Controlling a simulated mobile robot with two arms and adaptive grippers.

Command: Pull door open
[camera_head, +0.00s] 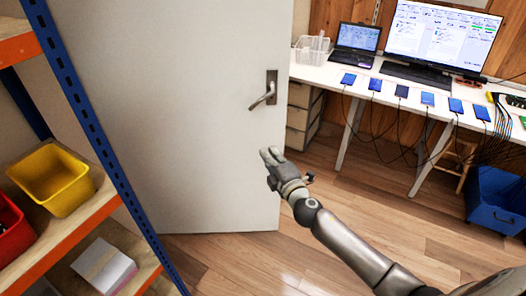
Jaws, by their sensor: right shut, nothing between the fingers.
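The door (165,130) is a plain light grey panel in the left half of the head view. It stands ajar, with the room showing past its right edge. Its metal lever handle (264,95) sits near that edge. My right gripper (268,157) is shut and empty. In the picture it shows below the handle, over the lower right part of the door, apart from the handle. I cannot tell whether its fingertips touch the door. My left gripper is not in view.
A blue and orange shelf rack (66,78) with a yellow bin (52,178) stands at the left, close to the door. Beyond the door, a white desk (340,82) holds a laptop (356,42), a monitor (440,36) and several phones.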

